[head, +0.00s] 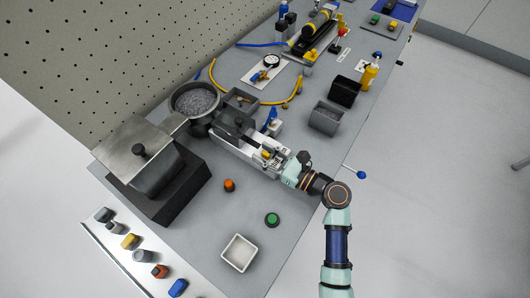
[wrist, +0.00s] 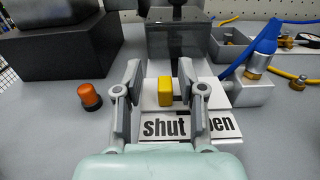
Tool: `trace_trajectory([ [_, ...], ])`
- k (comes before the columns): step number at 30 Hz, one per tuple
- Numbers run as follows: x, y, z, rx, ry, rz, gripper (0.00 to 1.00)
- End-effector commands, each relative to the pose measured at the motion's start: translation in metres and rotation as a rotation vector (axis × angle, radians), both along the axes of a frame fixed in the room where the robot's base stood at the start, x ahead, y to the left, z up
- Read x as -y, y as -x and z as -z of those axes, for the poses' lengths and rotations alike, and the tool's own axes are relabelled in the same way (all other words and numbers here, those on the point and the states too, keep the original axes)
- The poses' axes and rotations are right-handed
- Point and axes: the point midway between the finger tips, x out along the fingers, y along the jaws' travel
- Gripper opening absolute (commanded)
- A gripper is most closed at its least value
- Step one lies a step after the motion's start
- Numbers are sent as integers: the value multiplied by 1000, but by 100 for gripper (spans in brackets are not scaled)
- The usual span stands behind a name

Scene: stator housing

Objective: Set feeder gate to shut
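The feeder gate's yellow handle (wrist: 185,84) stands up on a pale slide at the near end of the grey feeder (head: 237,145). In the wrist view it lies between my gripper's fingers, nearer the right one. A white label (wrist: 164,128) reads "shut" on the left; the "open" word (wrist: 224,126) on the right is partly covered by the right finger. My gripper (wrist: 160,75) is open, with its fingers apart on either side of the handle. I cannot tell whether the right finger touches it. In the head view my gripper (head: 291,172) is at the feeder's right end.
An orange button (wrist: 89,96) stands left of my gripper. A blue-handled valve (wrist: 259,45) stands close on the right. A green button (head: 272,219) and a white tray (head: 239,252) are nearer the front. The bench between the buttons is clear.

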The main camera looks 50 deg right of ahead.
Motion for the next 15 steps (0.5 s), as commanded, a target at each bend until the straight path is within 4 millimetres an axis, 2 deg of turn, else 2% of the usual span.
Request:
trace_trajectory([
  [4,1,3,0,-1,0,2,40],
  [7,3,16,0,0,-1,5,40],
  [15,11,82,0,0,0,7,40],
])
